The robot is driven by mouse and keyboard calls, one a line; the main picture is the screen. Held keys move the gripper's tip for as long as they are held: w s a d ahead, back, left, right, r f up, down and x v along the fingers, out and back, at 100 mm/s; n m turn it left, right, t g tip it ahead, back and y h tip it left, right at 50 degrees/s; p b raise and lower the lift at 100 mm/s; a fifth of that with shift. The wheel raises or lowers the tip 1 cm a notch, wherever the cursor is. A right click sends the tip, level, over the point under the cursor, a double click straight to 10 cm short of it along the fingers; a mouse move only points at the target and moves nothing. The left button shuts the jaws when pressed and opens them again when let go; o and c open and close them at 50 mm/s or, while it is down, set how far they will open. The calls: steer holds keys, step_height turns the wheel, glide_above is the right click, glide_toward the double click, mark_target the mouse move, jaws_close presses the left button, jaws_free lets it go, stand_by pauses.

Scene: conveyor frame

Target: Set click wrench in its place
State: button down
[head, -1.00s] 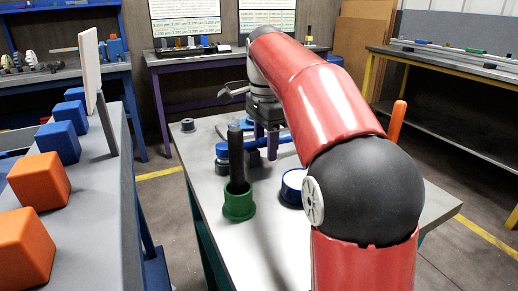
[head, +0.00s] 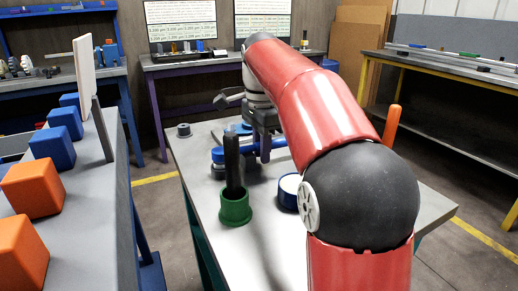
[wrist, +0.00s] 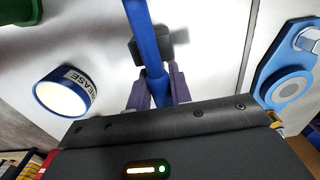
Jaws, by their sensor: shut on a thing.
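My gripper (wrist: 158,92) has purple fingers and is shut on a blue bar, which I take to be the click wrench (wrist: 148,45). In the wrist view the bar runs from the fingers up out of the frame. A dark block shows behind the bar; I cannot tell whether it belongs to the wrench. In the head view my gripper (head: 265,148) is low over the grey table (head: 205,200), with a piece of blue bar to its right. My arm hides much of that area. I cannot tell which spot is the wrench's place.
A green cup (head: 235,208) holding a dark upright rod (head: 232,160) stands left of my gripper. A blue grease tin (wrist: 65,92) is nearby. A blue part with a metal nut (wrist: 290,75) lies at the wrist view's right. An orange handle (head: 392,124) stands right of my arm.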

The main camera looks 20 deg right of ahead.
step_height(320, 180, up, 8)
steer(key=shift+p, duration=1.25)
steer(key=shift+r, duration=0.7)
steer(key=shift+h, duration=0.3)
step_height(320, 180, down, 6)
steer(key=b, duration=0.5)
steer(key=shift+f+b, duration=0.25)
steer(key=shift+b, duration=0.05)
steer(key=shift+r+p, duration=0.15)
steer(key=shift+p, duration=0.5)
steer(key=shift+f, duration=0.25)
steer(key=shift+f+b, duration=0.85)
steer(key=shift+f, duration=0.5)
steer(key=c, duration=1.2)
jaws_free()
